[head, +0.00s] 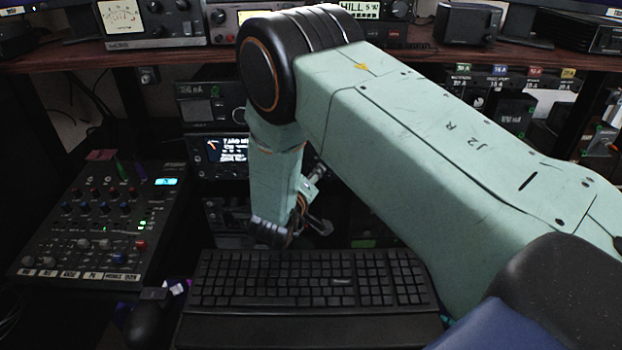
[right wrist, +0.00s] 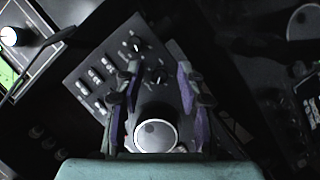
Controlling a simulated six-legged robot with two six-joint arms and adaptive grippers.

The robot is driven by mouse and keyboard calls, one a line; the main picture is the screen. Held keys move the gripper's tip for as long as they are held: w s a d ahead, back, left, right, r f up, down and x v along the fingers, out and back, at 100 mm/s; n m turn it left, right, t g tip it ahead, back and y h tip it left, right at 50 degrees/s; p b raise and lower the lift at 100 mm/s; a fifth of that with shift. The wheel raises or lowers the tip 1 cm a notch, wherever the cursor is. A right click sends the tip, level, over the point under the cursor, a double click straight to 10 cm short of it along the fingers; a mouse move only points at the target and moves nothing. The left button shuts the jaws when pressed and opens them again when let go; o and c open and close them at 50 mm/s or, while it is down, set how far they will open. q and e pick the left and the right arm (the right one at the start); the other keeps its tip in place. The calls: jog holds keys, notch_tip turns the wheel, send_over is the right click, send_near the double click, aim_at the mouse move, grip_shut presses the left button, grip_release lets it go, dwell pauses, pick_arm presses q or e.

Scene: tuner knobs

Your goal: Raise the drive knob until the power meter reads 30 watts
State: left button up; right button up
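My right gripper (right wrist: 158,82) shows in the right wrist view with its two dark, purple-edged fingers apart. A large round knob with a pale grey face (right wrist: 155,135) lies between the fingers in that view, with a gap on each side. No label shows that it is the drive knob. In the head view my right arm reaches down behind the keyboard; the gripper (head: 312,222) is partly hidden there. A cream-faced needle meter (head: 122,15) stands on the shelf at top left, possibly the power meter; its reading is too small to tell. My left gripper is not in view.
A dark panel with small knobs and switches (right wrist: 97,75) lies beyond the fingers. In the head view, a black keyboard (head: 310,283) is in front, a mixer (head: 100,225) at left, and a lit radio (head: 222,150) behind my arm. The shelf (head: 75,56) crosses above.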

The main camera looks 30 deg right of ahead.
jog(key=shift+a, duration=0.1)
jog(key=shift+c, duration=0.6)
jog(key=shift+a+r, duration=0.15)
jog(key=shift+a, duration=0.1)
jog(key=c, duration=0.3)
jog(key=shift+d, duration=0.15)
grip_shut()
jog(key=shift+s+d+r+m+y+p, duration=0.1)
jog(key=shift+m+y+p, duration=0.2)
jog(key=shift+m+p, duration=0.3)
jog(key=shift+s+d+r+m+y+p, duration=0.1)
jog(key=shift+m+y+p, duration=0.2)
jog(key=shift+m+p, duration=0.3)
jog(key=shift+m+y+p, duration=0.4)
jog(key=shift+m+p, duration=0.3)
jog(key=shift+m+t+y+p, duration=0.4)
jog(key=shift+m+y, duration=0.2)
jog(key=shift+m, duration=0.1)
